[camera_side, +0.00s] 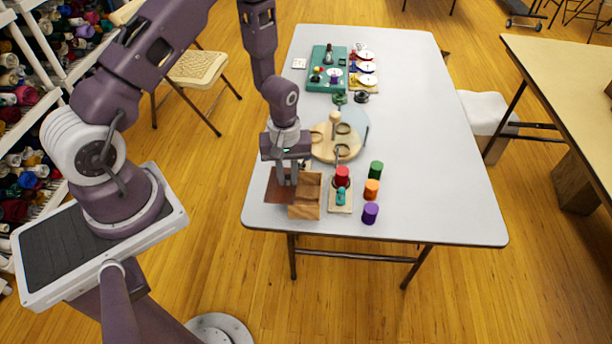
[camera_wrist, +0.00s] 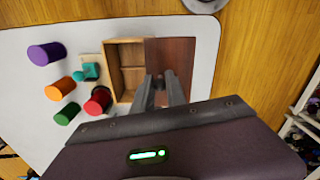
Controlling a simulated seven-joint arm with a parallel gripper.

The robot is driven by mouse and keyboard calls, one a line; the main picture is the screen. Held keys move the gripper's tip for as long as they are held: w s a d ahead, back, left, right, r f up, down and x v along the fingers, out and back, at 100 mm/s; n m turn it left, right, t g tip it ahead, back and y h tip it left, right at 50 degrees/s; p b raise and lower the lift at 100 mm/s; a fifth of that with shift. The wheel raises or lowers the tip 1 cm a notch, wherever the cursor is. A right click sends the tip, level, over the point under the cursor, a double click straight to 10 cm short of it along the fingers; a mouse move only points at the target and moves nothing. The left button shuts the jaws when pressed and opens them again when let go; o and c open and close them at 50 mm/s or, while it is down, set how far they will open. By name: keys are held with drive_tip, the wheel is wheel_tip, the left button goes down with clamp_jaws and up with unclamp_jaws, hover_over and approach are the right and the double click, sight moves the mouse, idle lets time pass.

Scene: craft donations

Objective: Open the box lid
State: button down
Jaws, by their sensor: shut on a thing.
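The wooden box (camera_side: 304,212) stands near the front left of the table, its inside largely uncovered. It also shows in the wrist view (camera_wrist: 125,98), with a divider across its inside. The dark brown lid (camera_side: 287,194) lies flat to the left of the box in the side view. In the wrist view the lid (camera_wrist: 170,52) is at the box's right edge, and I cannot tell whether it still touches the box. My gripper (camera_side: 288,182) points down over the lid. Its fingers (camera_wrist: 162,84) are shut on a small knob on the lid, mostly hidden between them.
Beside the box is a light board with a red spool (camera_side: 342,174) and a teal piece (camera_side: 340,196). Green, orange (camera_side: 372,188) and purple (camera_side: 370,213) cylinders stand further right. A round wooden board (camera_side: 322,154) lies behind. The table's right side is clear.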

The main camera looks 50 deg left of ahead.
drive_tip(key=shift+s+a, duration=0.55)
drive_tip(key=shift+a, duration=0.05)
drive_tip(key=c, duration=1.4)
unclamp_jaws()
drive_tip(key=shift+o, duration=0.2)
